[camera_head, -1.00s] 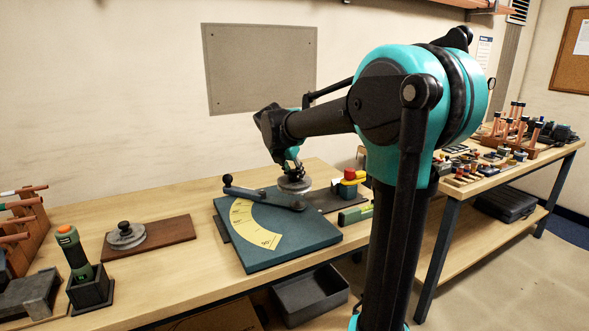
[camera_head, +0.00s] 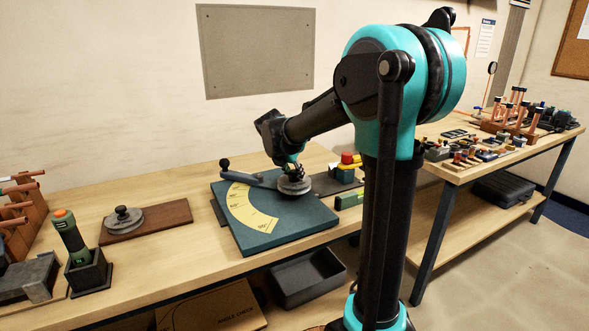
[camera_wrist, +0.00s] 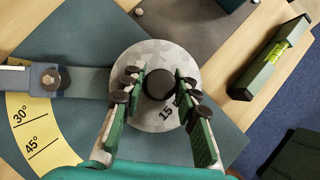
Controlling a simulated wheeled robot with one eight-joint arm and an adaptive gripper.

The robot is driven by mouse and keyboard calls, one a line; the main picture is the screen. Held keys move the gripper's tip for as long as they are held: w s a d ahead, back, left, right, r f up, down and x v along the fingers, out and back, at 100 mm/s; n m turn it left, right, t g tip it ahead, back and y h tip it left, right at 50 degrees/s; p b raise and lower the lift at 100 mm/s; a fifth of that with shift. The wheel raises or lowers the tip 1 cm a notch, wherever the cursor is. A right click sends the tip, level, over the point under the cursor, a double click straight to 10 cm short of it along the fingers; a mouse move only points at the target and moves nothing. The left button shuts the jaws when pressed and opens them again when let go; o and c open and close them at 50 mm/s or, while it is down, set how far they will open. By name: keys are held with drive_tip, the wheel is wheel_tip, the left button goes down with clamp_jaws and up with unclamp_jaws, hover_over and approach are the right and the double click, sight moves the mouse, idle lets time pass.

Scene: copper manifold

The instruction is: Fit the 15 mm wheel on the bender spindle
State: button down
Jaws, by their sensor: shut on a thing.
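My gripper (camera_head: 291,170) is shut on the black knob of the grey 15 mm wheel (camera_wrist: 150,55). The wheel is marked "15", and its disc also shows in the head view (camera_head: 295,188). I hold it roughly level over the pivot end of the bender's lever (camera_head: 255,180). The spindle is hidden under the wheel, so I cannot tell whether the wheel is seated or above it. The blue bender plate (camera_head: 290,228) carries a yellow angle scale (camera_wrist: 40,135). The lever arm (camera_wrist: 85,82) runs left from beneath the wheel in the wrist view.
Another grey wheel (camera_head: 123,221) lies on a brown board (camera_head: 175,217) at left. A green-handled tool (camera_head: 70,235) stands at front left.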

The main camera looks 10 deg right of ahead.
drive_tip(key=shift+f, duration=0.2)
drive_tip(key=c, duration=1)
unclamp_jaws()
drive_tip(key=shift+c, duration=0.2)
drive_tip(key=o, duration=0.3)
drive_tip(key=shift+r, duration=3.5)
drive_tip(key=shift+s, duration=0.1)
